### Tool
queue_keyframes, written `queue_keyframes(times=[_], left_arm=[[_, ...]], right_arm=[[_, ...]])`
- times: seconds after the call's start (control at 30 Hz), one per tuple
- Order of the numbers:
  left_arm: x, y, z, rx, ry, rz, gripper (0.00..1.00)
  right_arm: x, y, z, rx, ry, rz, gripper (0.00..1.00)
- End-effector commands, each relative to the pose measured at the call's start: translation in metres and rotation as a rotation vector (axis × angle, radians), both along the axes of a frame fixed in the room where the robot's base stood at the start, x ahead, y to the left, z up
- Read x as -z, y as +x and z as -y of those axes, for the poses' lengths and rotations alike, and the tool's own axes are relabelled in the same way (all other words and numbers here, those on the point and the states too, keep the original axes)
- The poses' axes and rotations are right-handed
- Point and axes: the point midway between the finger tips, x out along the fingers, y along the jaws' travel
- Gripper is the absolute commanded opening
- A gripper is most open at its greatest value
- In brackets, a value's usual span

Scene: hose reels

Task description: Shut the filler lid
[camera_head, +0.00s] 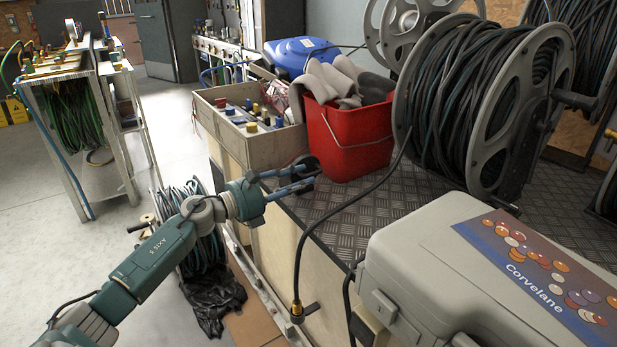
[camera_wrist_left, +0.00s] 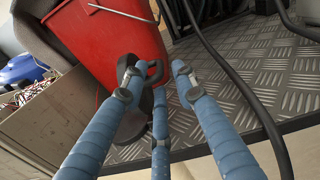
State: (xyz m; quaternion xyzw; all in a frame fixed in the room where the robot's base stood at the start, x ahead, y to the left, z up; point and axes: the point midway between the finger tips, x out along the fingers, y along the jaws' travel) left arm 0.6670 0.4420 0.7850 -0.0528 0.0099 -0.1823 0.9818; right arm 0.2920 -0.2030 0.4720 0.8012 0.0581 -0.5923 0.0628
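My left gripper (camera_head: 300,177) reaches in from the left to the bench edge, just in front of the red bucket. In the left wrist view its blue fingers (camera_wrist_left: 157,90) are spread apart with nothing clamped between them. A dark round part (camera_wrist_left: 136,118) with a small loop shows behind the fingers, low at the bucket's near side. It may be the filler lid, but I cannot tell for sure, nor whether a finger touches it. In the head view it is a small dark shape (camera_head: 306,162) at the fingertips. My right gripper is out of view.
The red bucket (camera_head: 345,143) holds grey gloves. Hose reels (camera_head: 480,100) stand on the chequer-plate top (camera_head: 335,205). A grey Corvelane case (camera_head: 430,235) is at front right. A black hose hangs over the near edge.

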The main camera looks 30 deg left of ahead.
Motion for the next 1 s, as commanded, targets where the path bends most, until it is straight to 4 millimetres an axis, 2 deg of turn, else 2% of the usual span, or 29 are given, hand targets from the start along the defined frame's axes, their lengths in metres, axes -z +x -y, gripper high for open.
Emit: queue_keyframes(times=[0.1,0.23,0.6,0.77,1.0], left_arm=[[-0.001,0.015,0.005,0.000,-0.002,0.002,0.28],[-0.001,0.025,0.009,0.000,-0.002,0.001,0.28],[0.000,0.030,0.011,-0.001,-0.002,-0.001,0.28],[0.000,0.029,0.011,-0.001,-0.002,-0.001,0.00],[0.002,0.029,0.012,0.001,-0.002,-0.004,0.00]], right_arm=[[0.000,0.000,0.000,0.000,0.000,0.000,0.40],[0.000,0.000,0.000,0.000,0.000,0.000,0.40],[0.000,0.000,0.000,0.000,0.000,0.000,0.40],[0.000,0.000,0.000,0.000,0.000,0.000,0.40],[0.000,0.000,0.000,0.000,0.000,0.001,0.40]])
